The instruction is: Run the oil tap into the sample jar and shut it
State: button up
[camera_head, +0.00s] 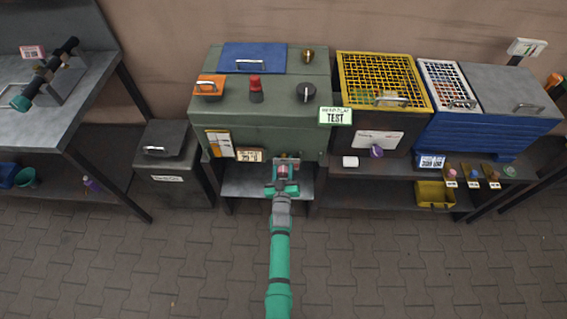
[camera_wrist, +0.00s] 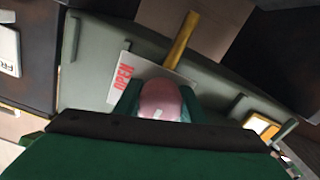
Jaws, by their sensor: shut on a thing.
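My gripper (camera_head: 283,178) is at the front of the green cabinet (camera_head: 262,120), above the low shelf under it. It is shut on a rounded pink knob (camera_wrist: 160,98), which fills the space between the fingers in the wrist view. The pink knob also shows just past the fingers in the head view (camera_head: 283,168). A white card with red "OPEN" lettering (camera_wrist: 123,76) is right behind it. I cannot tell for sure that the knob is the oil tap's handle. A spout and the sample jar are not clearly visible; the gripper may hide them.
A yellow bar (camera_wrist: 182,38) stands near the card. The cabinet top has a red knob (camera_head: 256,90) and a black dial (camera_head: 306,92). A dark bin (camera_head: 165,180) stands left. Small coloured items (camera_head: 473,174) and a yellow tray (camera_head: 434,194) are right. The paved floor in front is clear.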

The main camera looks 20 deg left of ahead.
aim_at(284, 175)
jog(key=shift+a, duration=0.1)
jog(key=o, duration=1)
jog(key=shift+o, duration=0.2)
jog(key=v, duration=1)
jog(key=shift+s+d, duration=0.25)
jog(key=shift+s+a, duration=0.1)
jog(key=shift+s, duration=0.05)
jog(key=shift+d, duration=0.2)
